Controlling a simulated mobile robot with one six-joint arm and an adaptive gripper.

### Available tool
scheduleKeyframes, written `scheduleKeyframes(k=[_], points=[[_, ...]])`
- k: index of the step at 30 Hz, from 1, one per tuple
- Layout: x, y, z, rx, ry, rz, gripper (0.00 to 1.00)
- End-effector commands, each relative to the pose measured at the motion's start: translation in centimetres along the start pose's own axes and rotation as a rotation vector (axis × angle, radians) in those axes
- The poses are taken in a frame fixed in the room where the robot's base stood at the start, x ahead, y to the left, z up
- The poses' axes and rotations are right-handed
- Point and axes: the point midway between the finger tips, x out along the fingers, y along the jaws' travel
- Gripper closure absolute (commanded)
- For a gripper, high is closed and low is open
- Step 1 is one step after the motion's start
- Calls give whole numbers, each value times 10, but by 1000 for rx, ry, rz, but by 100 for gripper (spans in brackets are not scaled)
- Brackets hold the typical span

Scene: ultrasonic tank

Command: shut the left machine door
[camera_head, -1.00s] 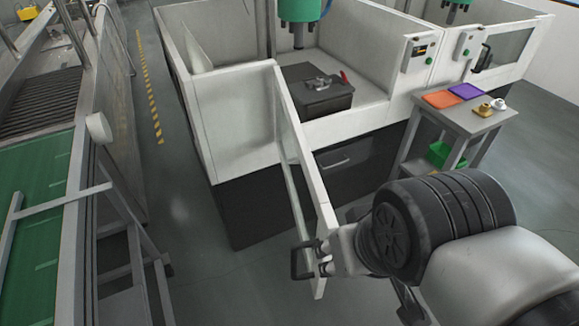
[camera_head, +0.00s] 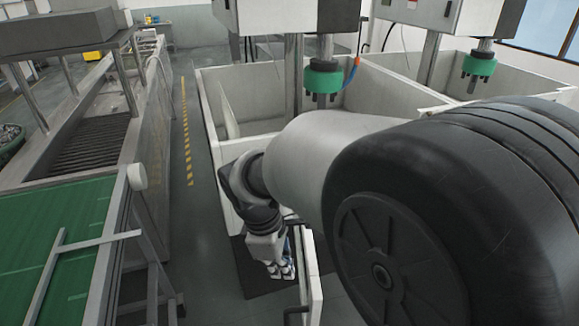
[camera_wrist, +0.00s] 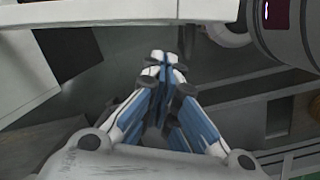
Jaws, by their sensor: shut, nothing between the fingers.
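The left machine's door (camera_head: 313,283) stands open, swung out from the front of the left machine (camera_head: 217,112). Its dark handle (camera_head: 296,314) shows at the bottom of the head view. My gripper (camera_head: 281,272) points down just left of the door, by its outer face; I cannot tell whether it touches. In the wrist view my gripper (camera_wrist: 163,62) has its fingertips together with nothing between them. My arm hides much of the door and the machine's front.
A conveyor with a green belt (camera_head: 50,230) runs along the left. A clear floor aisle with a yellow-black stripe (camera_head: 187,135) lies between it and the machine. Green spindle heads (camera_head: 323,80) hang over the machines.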

Motion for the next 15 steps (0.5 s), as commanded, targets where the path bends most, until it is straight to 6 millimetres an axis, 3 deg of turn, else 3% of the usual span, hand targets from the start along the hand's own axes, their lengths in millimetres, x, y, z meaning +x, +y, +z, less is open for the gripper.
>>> scheduleKeyframes(k=[3, 6, 11, 15], points=[[23, 0, -25, -145, -46, -25, 100], [32, 0, -35, -211, -64, -33, 100], [45, -1, -38, -237, -71, -36, 100], [69, -2, -36, -234, -72, -39, 100]])
